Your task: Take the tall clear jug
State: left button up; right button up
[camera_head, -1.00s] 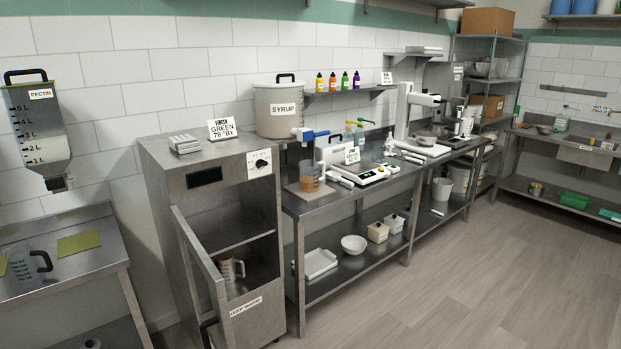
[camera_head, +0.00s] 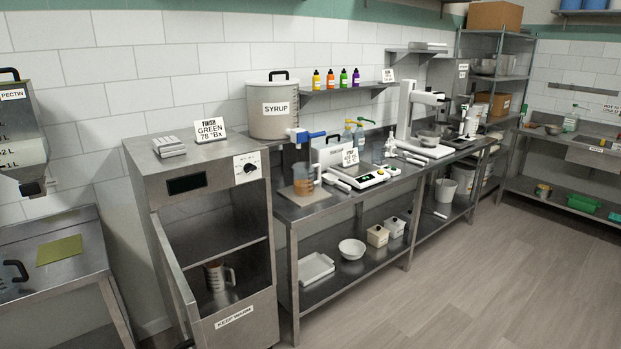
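A clear jug with a black handle (camera_head: 9,280) stands on the left steel table, cut off by the left picture edge. Another jug with a pale handle (camera_head: 217,275) stands inside the open warm cabinet (camera_head: 234,306) and looks partly filled with something brownish. A third clear jug (camera_head: 303,180) with amber contents stands on a board at the near end of the middle counter. I cannot tell from their looks which one is the tall clear jug. Neither of my grippers is in view.
The cabinet door (camera_head: 177,282) stands open toward me. A scale (camera_head: 362,179) and pump bottles are on the counter. A pectin hopper (camera_head: 18,130) hangs at left above a green mat (camera_head: 60,250). The floor (camera_head: 440,290) at right is clear.

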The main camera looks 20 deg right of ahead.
aim_at(304, 172)
jog(key=i+l, duration=0.15)
jog(key=l, duration=0.2)
jog(key=i+l, duration=0.15)
jog(key=l, duration=0.2)
jog(key=i+l+u, duration=0.1)
jog(key=l, duration=0.25)
jog(key=i+l, duration=0.2)
jog(key=l, duration=0.15)
jog(key=i+l, duration=0.15)
jog(key=l, duration=0.25)
jog(key=i+l, duration=0.15)
jog(key=l, duration=0.2)
jog(key=u, duration=0.05)
